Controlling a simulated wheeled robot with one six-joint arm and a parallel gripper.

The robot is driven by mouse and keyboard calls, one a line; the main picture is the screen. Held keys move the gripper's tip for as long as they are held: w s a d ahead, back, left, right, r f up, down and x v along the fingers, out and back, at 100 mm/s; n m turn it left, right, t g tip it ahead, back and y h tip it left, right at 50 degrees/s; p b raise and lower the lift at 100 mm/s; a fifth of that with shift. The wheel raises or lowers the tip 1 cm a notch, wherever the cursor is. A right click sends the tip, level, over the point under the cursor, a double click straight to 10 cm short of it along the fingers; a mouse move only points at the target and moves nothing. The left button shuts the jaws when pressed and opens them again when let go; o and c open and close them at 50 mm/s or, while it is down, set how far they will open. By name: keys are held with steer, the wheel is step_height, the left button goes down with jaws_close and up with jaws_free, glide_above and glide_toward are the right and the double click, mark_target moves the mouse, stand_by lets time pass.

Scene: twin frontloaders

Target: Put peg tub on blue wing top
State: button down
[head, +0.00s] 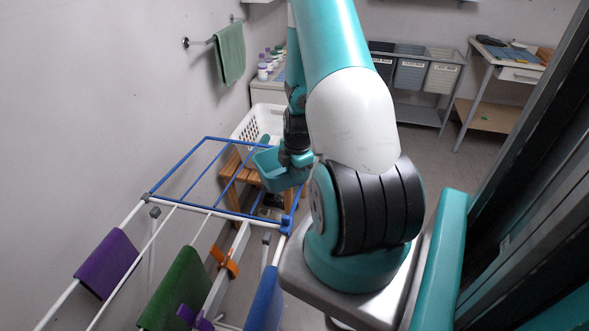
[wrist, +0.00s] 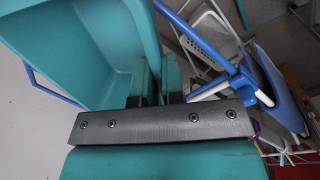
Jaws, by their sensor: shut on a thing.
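The teal peg tub (head: 277,172) hangs from my gripper (head: 294,157) in the head view, over the far right part of the blue wing top (head: 182,207) of the drying rack. My gripper is shut on the tub's wall. In the wrist view the tub (wrist: 65,50) fills the upper left, with the gripper fingers (wrist: 152,82) at its edge. The inside I can see looks empty. A blue rail (wrist: 205,45) of the rack runs close by on the right. I cannot tell whether the tub touches the wing.
A white laundry basket (head: 258,122) stands on a wooden stool (head: 235,180) behind the wing. Purple (head: 107,263), green (head: 175,290) and blue (head: 265,298) cloths hang on the rack's near part. Bins (head: 411,72) on a shelf and a desk (head: 505,65) stand at the back.

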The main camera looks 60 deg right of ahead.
steer(key=shift+f, duration=0.25)
steer(key=c, duration=1.2)
jaws_free()
